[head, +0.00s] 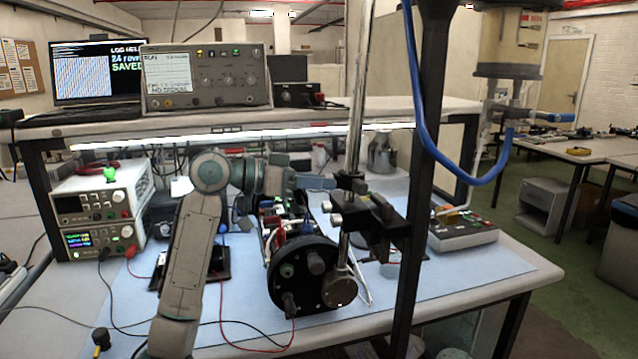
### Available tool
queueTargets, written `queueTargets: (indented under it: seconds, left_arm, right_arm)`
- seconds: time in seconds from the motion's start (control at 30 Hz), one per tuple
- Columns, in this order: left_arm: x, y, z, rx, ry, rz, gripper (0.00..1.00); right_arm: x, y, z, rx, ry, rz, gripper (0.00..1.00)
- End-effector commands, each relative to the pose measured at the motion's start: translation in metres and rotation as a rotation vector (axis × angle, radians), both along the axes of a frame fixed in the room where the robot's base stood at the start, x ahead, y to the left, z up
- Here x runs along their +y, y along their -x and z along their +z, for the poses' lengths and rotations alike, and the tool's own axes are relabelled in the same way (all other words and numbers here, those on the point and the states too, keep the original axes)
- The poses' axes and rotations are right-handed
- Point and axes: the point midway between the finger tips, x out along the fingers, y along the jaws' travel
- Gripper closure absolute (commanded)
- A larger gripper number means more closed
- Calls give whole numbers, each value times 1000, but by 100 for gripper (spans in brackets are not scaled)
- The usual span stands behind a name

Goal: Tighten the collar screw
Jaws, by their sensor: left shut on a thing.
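A dark collar (350,182) sits around an upright steel rod (357,110) above the middle of the bench. My left arm comes up from the lower left and bends right. My left gripper (322,183) reaches the collar's left side and appears shut on the collar screw, which its jaws hide. Below the collar, a black clamp (380,222) with light knobs is beside the rod. A black cylinder end plate (300,277) with exposed electronics behind it lies under the rod. My right gripper is not in view.
A dark upright post (428,120) and a hanging blue hose (418,105) stand right of the rod. Power supplies (98,212) are at the left and a keypad unit (462,232) at the right. Red and black leads cross the blue mat (475,285). The mat's right front is clear.

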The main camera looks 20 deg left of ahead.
Motion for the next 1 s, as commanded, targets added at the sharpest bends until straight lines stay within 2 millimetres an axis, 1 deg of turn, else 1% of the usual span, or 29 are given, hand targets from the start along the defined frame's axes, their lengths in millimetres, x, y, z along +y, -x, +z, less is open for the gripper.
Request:
queueTargets:
  seconds: [0.2, 0.23, 0.33, 0.63, 0.77, 0.83, 1.0]
  left_arm:
    - [0, 0, -1, 4, -2, 0, 98]
    - [0, 0, -1, 4, -2, 0, 73]
    - [0, 0, -1, 3, -1, 0, 54]
    - [1, 0, 0, 2, 0, 0, 53]
    - [8, 4, 0, 1, -1, 2, 53]
    - [15, 8, 1, 0, -2, 4, 53]
    - [40, 24, 5, 0, -4, 5, 53]
  right_arm:
    - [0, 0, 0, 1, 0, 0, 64]
    - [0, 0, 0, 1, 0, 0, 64]
    - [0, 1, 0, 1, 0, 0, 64]
    - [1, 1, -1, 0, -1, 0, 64]
    - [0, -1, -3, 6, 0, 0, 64]
    - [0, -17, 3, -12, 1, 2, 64]
    - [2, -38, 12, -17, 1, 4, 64]
